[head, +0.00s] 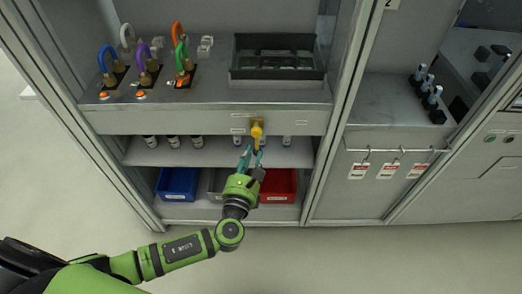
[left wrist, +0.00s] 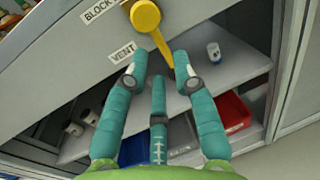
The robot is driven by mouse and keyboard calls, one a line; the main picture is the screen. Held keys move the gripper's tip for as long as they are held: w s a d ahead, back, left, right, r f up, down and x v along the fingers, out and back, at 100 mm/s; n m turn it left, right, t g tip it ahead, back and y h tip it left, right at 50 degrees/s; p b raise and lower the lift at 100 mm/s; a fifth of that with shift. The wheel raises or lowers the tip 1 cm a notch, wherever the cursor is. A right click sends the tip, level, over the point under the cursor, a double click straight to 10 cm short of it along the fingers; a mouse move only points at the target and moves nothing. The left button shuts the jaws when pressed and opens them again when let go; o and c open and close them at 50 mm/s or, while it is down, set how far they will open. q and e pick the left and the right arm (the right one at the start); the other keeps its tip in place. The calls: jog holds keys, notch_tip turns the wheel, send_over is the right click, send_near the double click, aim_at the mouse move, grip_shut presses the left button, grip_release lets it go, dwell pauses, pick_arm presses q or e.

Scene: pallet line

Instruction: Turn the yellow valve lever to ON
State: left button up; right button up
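The yellow valve lever (head: 257,131) sits on the front panel below the upper shelf and points down. In the left wrist view its round hub (left wrist: 145,16) is at the top, and its narrow arm slants down to the right. My left gripper (head: 250,157) is just below the lever in the head view. In the left wrist view its teal fingers (left wrist: 160,70) are spread, with the lever's lower end near the right fingertip; I cannot tell if they touch. Labels reading BLOCK (left wrist: 99,10) and VENT (left wrist: 123,52) are left of the lever. My right gripper is not in view.
Above the panel stand several coloured hooped locks (head: 146,67) and a dark tray (head: 277,74). Below are a shelf with small bottles (head: 172,141), a blue bin (head: 178,183) and a red bin (head: 280,185). Red-and-white tags (head: 388,169) hang at the right.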

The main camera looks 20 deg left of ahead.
aim_at(255, 149)
pick_arm(q)
jog(key=w, duration=0.5)
jog(key=shift+w+a, duration=0.25)
jog(key=shift+a, duration=0.05)
jog(key=shift+w, duration=0.25)
jog(key=shift+w+f, duration=0.1)
jog(key=shift+w, duration=0.05)
grip_shut()
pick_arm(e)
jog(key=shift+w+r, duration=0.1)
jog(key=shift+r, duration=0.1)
